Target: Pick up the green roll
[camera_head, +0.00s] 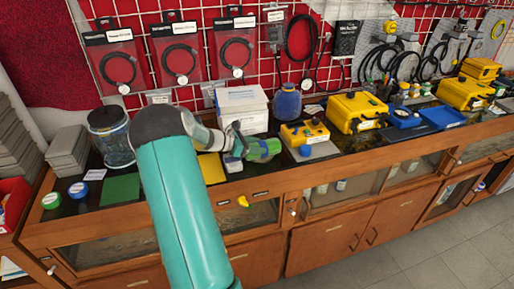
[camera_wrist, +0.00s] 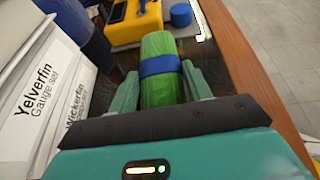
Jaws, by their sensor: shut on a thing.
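The green roll (camera_wrist: 160,91) has a blue band around its middle and lies lengthwise between the two fingers of my gripper (camera_wrist: 161,86) in the wrist view. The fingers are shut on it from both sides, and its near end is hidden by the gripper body. In the head view the green roll (camera_head: 266,149) shows at the end of my gripper (camera_head: 238,147), over the front part of the wooden bench. I cannot tell whether it touches the bench top.
White boxes (camera_head: 242,108) stand just behind the roll, also close on the left in the wrist view (camera_wrist: 40,100). A blue jar (camera_head: 287,101) and a yellow device (camera_head: 304,133) stand beyond. A glass jar (camera_head: 115,143) is left of my arm. The bench's front edge is close.

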